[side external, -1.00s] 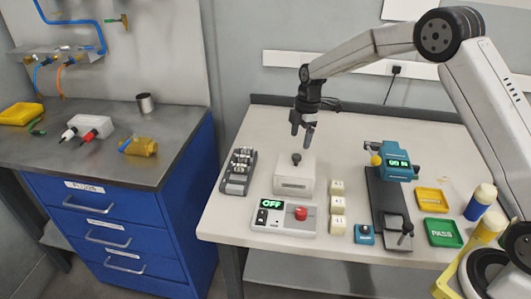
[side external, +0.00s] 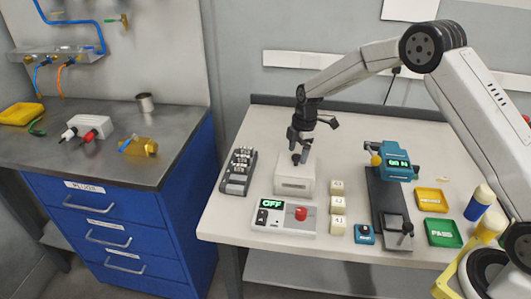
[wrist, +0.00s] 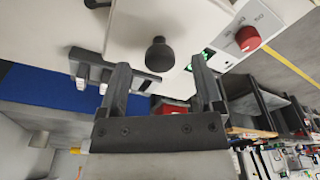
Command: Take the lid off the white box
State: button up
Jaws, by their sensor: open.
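The white box (side external: 294,185) stands on the white table, with its lid (side external: 308,163) on top and a dark round knob on the lid. In the wrist view the knob (wrist: 160,55) shows as a black ball on the pale lid (wrist: 130,25), between and beyond the two fingers. My gripper (side external: 298,158) is open and points down at the knob, low over the lid. In the wrist view my gripper (wrist: 162,75) has its fingers apart with nothing held. In the side view the fingers partly cover the knob, and I cannot tell whether they touch it.
A grey device with several dials (side external: 238,172) stands close left of the box. A control panel reading OFF with a red button (side external: 300,213) lies in front. Small cream blocks (side external: 338,205) stand right of the box, then a blue-and-black fixture (side external: 388,195). Yellow (side external: 431,199) and green (side external: 443,232) trays lie farther right.

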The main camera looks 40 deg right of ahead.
aim_at(296, 162)
jog(key=shift+a+f, duration=0.15)
jog(key=shift+f, duration=1.15)
grip_shut()
